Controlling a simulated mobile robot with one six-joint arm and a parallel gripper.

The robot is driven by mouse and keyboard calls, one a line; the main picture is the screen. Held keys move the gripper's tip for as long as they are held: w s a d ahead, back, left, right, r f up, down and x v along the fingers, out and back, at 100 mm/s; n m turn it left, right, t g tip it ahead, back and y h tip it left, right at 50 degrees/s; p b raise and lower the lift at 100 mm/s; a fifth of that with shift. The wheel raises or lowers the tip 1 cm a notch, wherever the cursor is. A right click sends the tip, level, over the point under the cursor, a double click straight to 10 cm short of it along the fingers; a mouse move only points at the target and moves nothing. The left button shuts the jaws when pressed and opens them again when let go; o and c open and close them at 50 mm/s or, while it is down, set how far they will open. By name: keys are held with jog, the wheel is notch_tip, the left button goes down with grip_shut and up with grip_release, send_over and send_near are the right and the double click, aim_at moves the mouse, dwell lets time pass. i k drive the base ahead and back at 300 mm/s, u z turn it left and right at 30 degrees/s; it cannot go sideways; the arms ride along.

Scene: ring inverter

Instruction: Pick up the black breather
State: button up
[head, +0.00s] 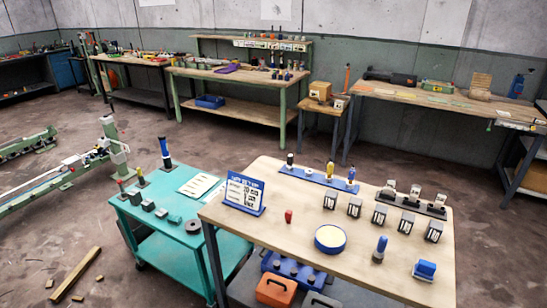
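Nothing here is clearly labelled as a breather. On the wooden table (275,208), a small upright black piece with a pale base (290,161) stands at the left end of a blue rack (309,175); it looks the likeliest match for the black breather. A yellow piece (330,168) and a blue piece (351,177) stand farther right on the same rack. My gripper is not in view.
A blue sign (244,193), red piece (288,216), round blue dish (330,239), upright blue piece (380,249), several dark-faced blocks and a dark rack (411,205) share the table. A teal cart (178,215) stands left. Floor is open behind.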

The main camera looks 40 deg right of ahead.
aim_at(289, 157)
jog(key=u, duration=0.2)
jog(key=i, duration=0.85)
jog(key=u, duration=0.05)
